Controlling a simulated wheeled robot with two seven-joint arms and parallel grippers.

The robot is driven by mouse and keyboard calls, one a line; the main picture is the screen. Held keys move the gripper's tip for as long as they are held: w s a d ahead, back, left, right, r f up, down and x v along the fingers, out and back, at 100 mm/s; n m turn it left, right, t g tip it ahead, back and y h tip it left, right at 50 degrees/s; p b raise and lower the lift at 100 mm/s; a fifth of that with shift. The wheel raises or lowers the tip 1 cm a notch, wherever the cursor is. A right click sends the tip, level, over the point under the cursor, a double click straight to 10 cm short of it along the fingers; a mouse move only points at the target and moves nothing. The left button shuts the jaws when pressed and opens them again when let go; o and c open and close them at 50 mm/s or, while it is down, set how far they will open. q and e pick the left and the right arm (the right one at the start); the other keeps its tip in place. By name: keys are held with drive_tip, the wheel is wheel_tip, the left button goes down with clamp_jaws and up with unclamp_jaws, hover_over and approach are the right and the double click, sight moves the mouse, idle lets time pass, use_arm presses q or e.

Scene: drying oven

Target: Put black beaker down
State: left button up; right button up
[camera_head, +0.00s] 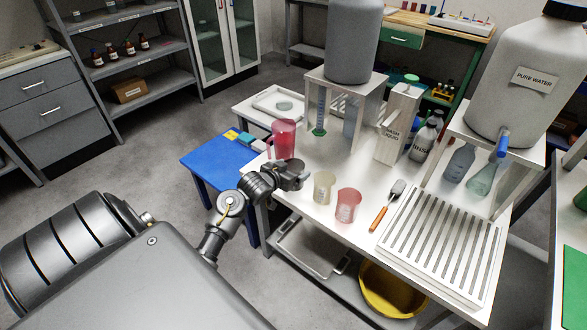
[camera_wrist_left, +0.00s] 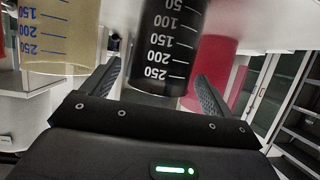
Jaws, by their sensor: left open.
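The black beaker (camera_wrist_left: 166,45), with white graduation marks, shows in the left wrist view between the two fingers of my left gripper (camera_wrist_left: 156,85). The fingers are apart, with a visible gap on each side of the beaker. Its base is cut off at the top edge, so I cannot tell how it meets the table. In the head view my left gripper (camera_head: 292,176) is over the near left edge of the white table (camera_head: 335,222) and largely hides the beaker. My right gripper is not in view.
A yellowish beaker (camera_head: 324,187) and a pink beaker (camera_head: 348,205) stand right of the gripper. A red jug (camera_head: 283,139) stands just behind it. A brush with an orange handle (camera_head: 380,218) and a slotted rack (camera_head: 440,245) lie farther right.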

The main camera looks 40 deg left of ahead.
sight(299, 165)
use_arm(q)
drive_tip(key=x, duration=0.3)
drive_tip(key=shift+w, duration=0.3)
drive_tip(key=c, duration=1.2)
drive_tip(key=shift+o, duration=0.2)
